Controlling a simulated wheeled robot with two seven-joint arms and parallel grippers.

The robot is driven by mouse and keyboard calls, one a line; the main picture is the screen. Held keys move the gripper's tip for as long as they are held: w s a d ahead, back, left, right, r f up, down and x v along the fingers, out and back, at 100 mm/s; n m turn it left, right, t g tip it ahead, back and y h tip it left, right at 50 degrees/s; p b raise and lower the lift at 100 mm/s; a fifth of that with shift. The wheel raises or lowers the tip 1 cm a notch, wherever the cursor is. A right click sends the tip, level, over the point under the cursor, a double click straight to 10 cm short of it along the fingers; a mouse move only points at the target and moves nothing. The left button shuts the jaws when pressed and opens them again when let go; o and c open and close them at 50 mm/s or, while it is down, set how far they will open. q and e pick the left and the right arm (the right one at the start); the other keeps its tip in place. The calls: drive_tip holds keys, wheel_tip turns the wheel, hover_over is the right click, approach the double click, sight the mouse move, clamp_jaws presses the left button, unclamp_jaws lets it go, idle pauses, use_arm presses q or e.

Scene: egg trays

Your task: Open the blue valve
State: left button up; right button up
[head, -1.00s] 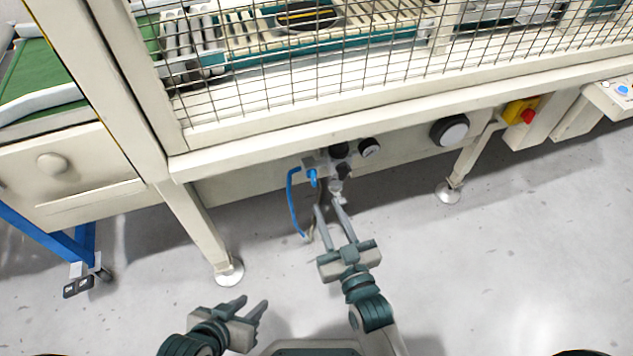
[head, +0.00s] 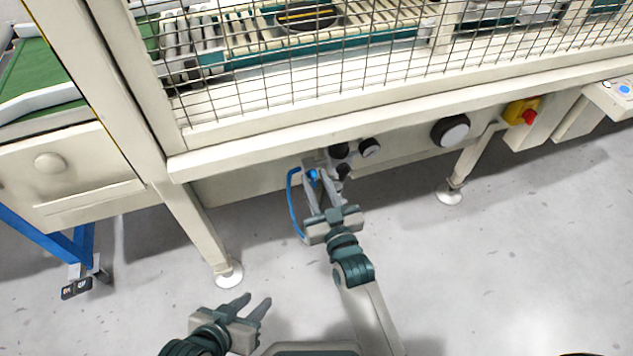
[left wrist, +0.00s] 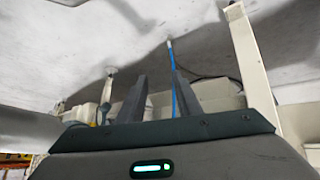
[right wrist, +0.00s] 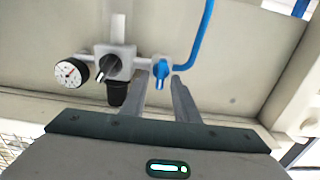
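The blue valve (head: 312,174) sits on the pneumatic unit under the machine's front beam. In the right wrist view the blue valve (right wrist: 161,74) has its handle pointing down the picture, and a blue hose leads off from its fitting. My right gripper (head: 317,180) is open at the valve. In the right wrist view its fingers (right wrist: 163,82) stand on either side of the valve handle, with a gap on each side; whether either touches cannot be told. My left gripper (head: 256,302) is open and empty, low over the floor; it also shows in the left wrist view (left wrist: 157,76).
A pressure gauge (right wrist: 70,72) and a black knob (right wrist: 114,67) sit beside the valve. The blue hose (head: 293,205) hangs left of it. Machine legs (head: 203,225) stand to either side. A red knob on a yellow box (head: 521,111) is at right. The floor in front is clear.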

clamp_jaws()
